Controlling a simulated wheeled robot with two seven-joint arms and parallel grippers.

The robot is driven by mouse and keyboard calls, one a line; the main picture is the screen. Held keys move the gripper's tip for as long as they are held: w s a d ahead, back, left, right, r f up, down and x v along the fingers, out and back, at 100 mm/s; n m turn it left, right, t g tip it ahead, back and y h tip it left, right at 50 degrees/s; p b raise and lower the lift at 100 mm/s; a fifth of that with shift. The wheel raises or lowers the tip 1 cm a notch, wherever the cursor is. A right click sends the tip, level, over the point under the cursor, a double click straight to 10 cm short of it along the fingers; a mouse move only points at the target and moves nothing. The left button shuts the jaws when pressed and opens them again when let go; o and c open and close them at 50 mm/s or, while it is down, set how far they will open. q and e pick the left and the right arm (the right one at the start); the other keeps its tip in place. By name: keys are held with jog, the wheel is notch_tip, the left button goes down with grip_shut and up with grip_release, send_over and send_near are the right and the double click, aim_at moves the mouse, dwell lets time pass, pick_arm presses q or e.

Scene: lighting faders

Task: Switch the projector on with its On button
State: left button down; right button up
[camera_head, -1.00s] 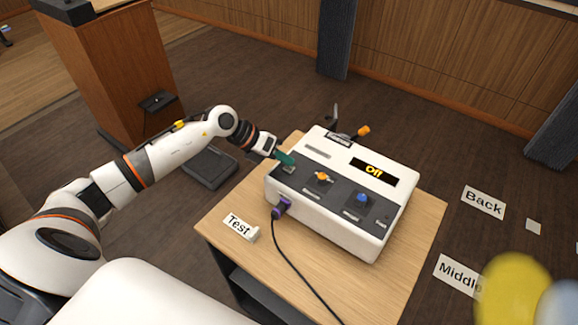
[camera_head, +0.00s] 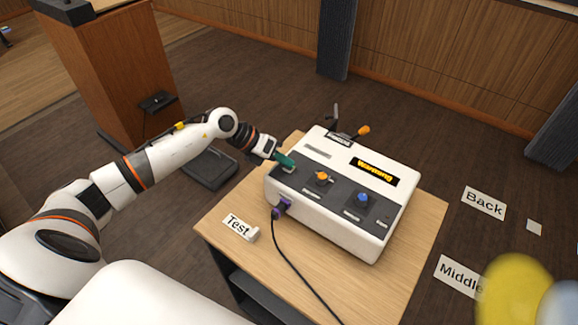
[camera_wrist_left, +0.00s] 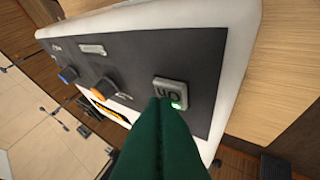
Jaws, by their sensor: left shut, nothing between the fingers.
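The white projector (camera_head: 338,236) stands on a wooden table, with a dark control panel on its top. Its display (camera_head: 374,171) reads "Warming" in yellow letters. My left gripper (camera_head: 288,163) is shut and empty, its green fingertips at the panel's left end. In the left wrist view the grey On button (camera_wrist_left: 170,92) shows just past the tips of the left gripper (camera_wrist_left: 162,104), with a small green light lit at its lower edge. The fingertips touch or nearly touch the button; I cannot tell which. My right gripper is not in view.
The panel also holds an orange knob (camera_head: 322,175) and a blue knob (camera_head: 362,198). A purple plug (camera_head: 281,209) with a black cable sits in the projector's front. A "Test" card (camera_head: 238,226) lies on the table (camera_head: 300,262). A wooden lectern (camera_head: 110,70) stands at the back left.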

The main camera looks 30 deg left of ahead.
aim_at(284, 167)
pick_arm(q)
jog(key=shift+r, duration=0.4)
jog(key=shift+r+p, duration=2.35)
jog(key=shift+r, duration=0.75)
jog(key=shift+f, duration=0.1)
jog(key=shift+a, duration=0.1)
